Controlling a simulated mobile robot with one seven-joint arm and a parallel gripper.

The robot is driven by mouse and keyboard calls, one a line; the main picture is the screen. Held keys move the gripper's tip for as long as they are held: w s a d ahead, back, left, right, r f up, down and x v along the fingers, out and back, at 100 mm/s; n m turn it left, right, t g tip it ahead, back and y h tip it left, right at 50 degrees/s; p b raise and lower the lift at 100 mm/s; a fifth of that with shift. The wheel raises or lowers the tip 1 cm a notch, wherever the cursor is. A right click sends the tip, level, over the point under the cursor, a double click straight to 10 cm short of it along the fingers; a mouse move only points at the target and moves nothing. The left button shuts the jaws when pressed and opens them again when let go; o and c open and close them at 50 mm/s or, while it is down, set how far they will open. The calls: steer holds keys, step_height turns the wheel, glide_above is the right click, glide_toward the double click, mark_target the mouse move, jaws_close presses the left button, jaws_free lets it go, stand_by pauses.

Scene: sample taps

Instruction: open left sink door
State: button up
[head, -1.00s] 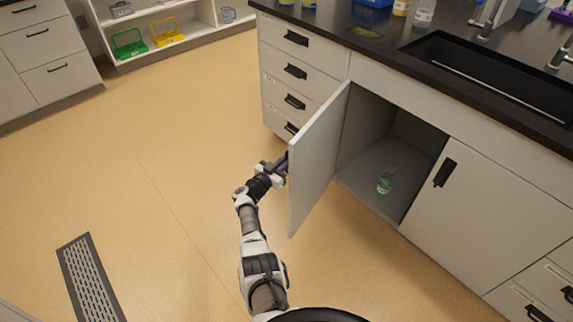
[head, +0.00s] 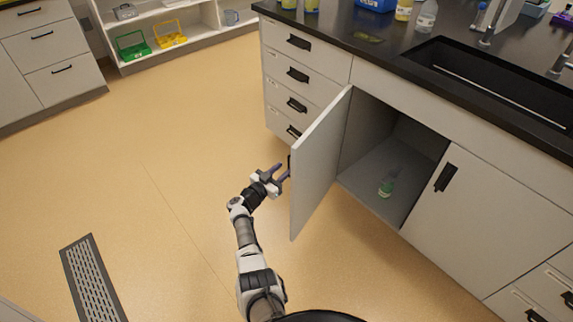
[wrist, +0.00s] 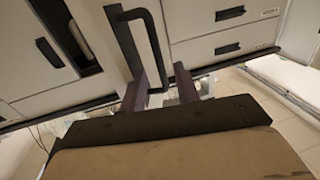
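The left sink door (head: 317,165) is a light grey panel standing wide open, swung out from the cabinet below the sink. My gripper (head: 280,172) is on the outer-face side of this door, close to its free edge. Its two purple fingers are spread apart with nothing clamped between them. In the wrist view the black loop handle (wrist: 153,38) rises just ahead of my gripper (wrist: 160,88), its near end showing between the fingers. I cannot tell whether the fingers touch it. The right sink door (head: 480,205) is closed.
A small flask with green contents (head: 386,187) stands inside the open cabinet. A drawer stack (head: 300,60) is left of the opening. The black counter holds a sink (head: 490,85) and bottles.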

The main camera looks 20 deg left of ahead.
steer(key=p+v, duration=0.1)
steer(key=v, duration=0.9)
steer(key=shift+r, duration=0.1)
